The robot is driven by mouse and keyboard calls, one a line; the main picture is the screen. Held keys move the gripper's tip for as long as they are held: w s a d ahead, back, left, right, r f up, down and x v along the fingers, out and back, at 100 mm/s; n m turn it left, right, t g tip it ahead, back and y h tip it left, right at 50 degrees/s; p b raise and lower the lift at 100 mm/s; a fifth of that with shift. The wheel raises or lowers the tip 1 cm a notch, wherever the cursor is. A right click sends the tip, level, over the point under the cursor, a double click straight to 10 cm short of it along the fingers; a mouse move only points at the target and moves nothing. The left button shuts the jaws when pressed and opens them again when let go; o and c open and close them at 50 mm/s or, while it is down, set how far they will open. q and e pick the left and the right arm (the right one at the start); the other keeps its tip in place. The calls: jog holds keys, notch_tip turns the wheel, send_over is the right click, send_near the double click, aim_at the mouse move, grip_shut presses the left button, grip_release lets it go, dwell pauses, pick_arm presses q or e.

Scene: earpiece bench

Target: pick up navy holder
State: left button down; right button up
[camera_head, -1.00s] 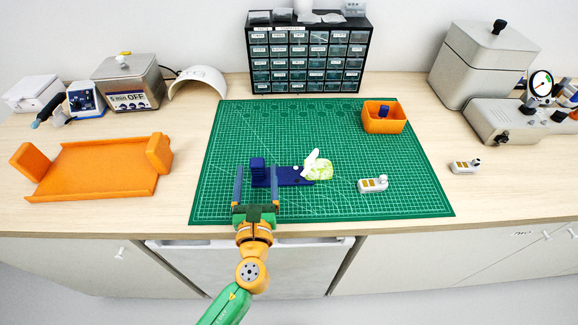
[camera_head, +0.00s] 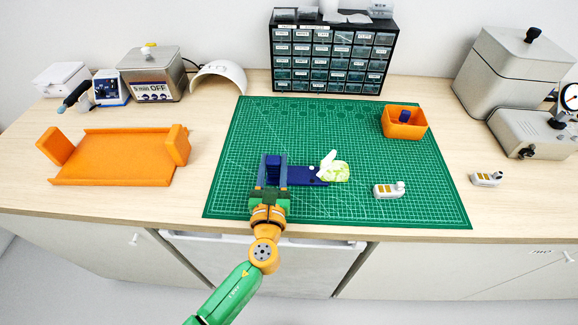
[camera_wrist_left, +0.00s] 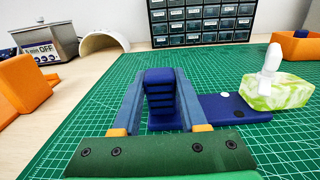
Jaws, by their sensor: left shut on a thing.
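The navy holder (camera_head: 301,176) lies on the green cutting mat (camera_head: 330,212), with an upright block at its left end and a flat plate reaching right. It also shows in the left wrist view (camera_wrist_left: 232,107). My left gripper (camera_head: 272,166) is shut on the upright block, one finger on each side, in the left wrist view (camera_wrist_left: 160,100) too. A marbled green-white block (camera_head: 341,172) with a white peg sits at the plate's right end. My right gripper is not in view.
An orange tray (camera_head: 115,182) stands left of the mat. An orange bin (camera_head: 418,131) with a navy piece is at the mat's back right. Small grey-white devices lie on the mat (camera_head: 389,191) and right of it (camera_head: 487,179). A drawer cabinet (camera_head: 331,57) stands behind.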

pick_arm(q)
jog(key=r+p, duration=0.2)
jog(key=r, duration=0.2)
jog(key=shift+s+r+p, duration=0.3)
jog(key=shift+s+p, duration=0.05)
jog(key=shift+p, duration=0.05)
jog(key=s+d+r, duration=0.1)
jog(key=s+r, duration=0.3)
jog(key=s, duration=0.2)
jog(key=s+r+p, duration=0.1)
jog(key=s+r, duration=0.3)
jog(key=s, duration=0.3)
jog(key=shift+d+r, duration=0.15)
jog(key=shift+d, duration=0.2)
jog(key=w+a+p, duration=0.1)
jog(key=w+p, duration=0.4)
jog(key=w, duration=0.8)
jog(key=shift+w+a, duration=0.35)
jog(key=shift+w, duration=0.05)
